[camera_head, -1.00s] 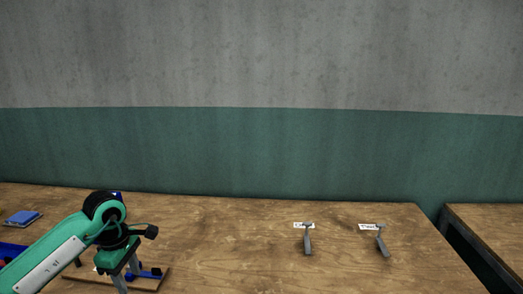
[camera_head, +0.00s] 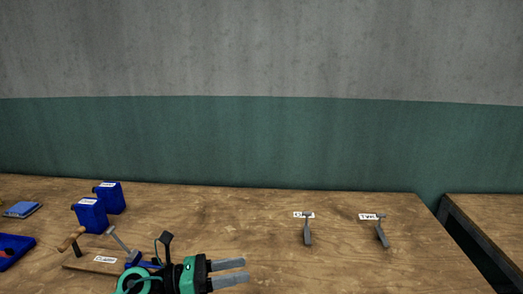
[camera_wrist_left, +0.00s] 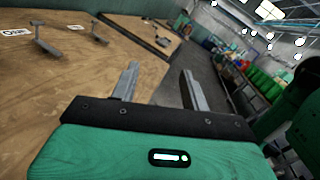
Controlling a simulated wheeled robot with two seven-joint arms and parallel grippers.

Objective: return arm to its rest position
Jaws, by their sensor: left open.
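My left gripper (camera_head: 229,273) is low in the head view, over the front part of the wooden table (camera_head: 255,220), with its fingers pointing right. Its two fingers are apart with nothing between them. The left wrist view also shows the open, empty left gripper (camera_wrist_left: 158,82), with the table (camera_wrist_left: 70,80) to its left and the room beyond. My right gripper is in neither view.
Two blue bins (camera_head: 90,215) (camera_head: 110,197), a wooden-handled press (camera_head: 95,262), a blue tray (camera_head: 12,250) and a blue stack (camera_head: 22,209) are at the left. The table's middle is clear.

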